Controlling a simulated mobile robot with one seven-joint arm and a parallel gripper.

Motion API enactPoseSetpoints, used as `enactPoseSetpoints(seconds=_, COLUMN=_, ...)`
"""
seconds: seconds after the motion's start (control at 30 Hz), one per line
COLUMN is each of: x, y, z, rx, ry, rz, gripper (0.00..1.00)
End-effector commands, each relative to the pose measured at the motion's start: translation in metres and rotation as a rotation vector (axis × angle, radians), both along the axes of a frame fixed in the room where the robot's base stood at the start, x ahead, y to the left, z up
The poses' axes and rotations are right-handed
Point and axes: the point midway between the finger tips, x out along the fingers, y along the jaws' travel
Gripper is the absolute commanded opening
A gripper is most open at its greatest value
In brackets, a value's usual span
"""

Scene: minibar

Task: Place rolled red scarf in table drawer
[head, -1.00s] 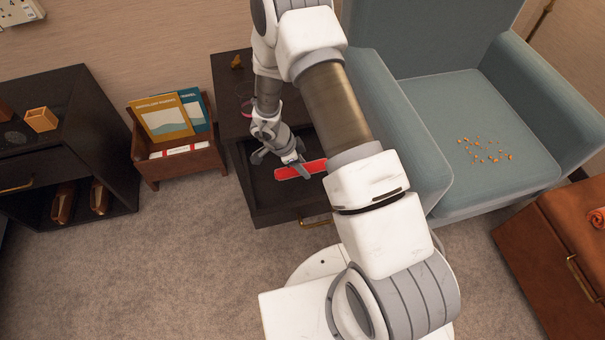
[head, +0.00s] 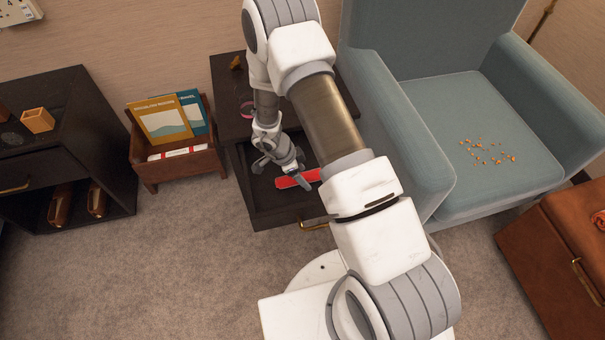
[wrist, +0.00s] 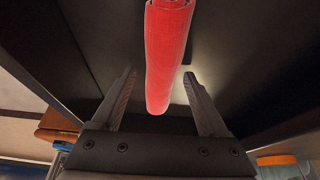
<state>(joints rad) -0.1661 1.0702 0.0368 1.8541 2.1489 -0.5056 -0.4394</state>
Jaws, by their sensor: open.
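The rolled red scarf (head: 298,179) is in the pulled-out table drawer (head: 287,213), lying across it. It appears to rest on the drawer floor, but I cannot tell for sure that it touches. My gripper (head: 285,179) is inside the drawer at the scarf, pointing down, with its fingers apart. In the wrist view the scarf (wrist: 166,50) runs between and beyond the open fingers (wrist: 158,78), with a gap on either side. Dark drawer walls flank the fingers. My arm hides part of the drawer's right side.
A blue armchair (head: 415,150) with orange crumbs stands close on the right. A wooden magazine box (head: 180,168) is on the left. Carpet in front is clear.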

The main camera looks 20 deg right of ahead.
Motion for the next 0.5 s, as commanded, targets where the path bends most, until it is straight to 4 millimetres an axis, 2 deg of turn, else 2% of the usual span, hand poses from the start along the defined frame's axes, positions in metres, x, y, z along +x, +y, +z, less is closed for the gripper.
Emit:
enactPoseSetpoints(seconds=0.17, x=0.000, y=0.003, z=0.011, rx=0.001, ry=-0.001, rz=0.000, gripper=0.77)
enactPoseSetpoints(seconds=0.5, x=0.001, y=0.029, z=0.078, rx=0.003, ry=-0.003, rz=0.001, gripper=0.77)
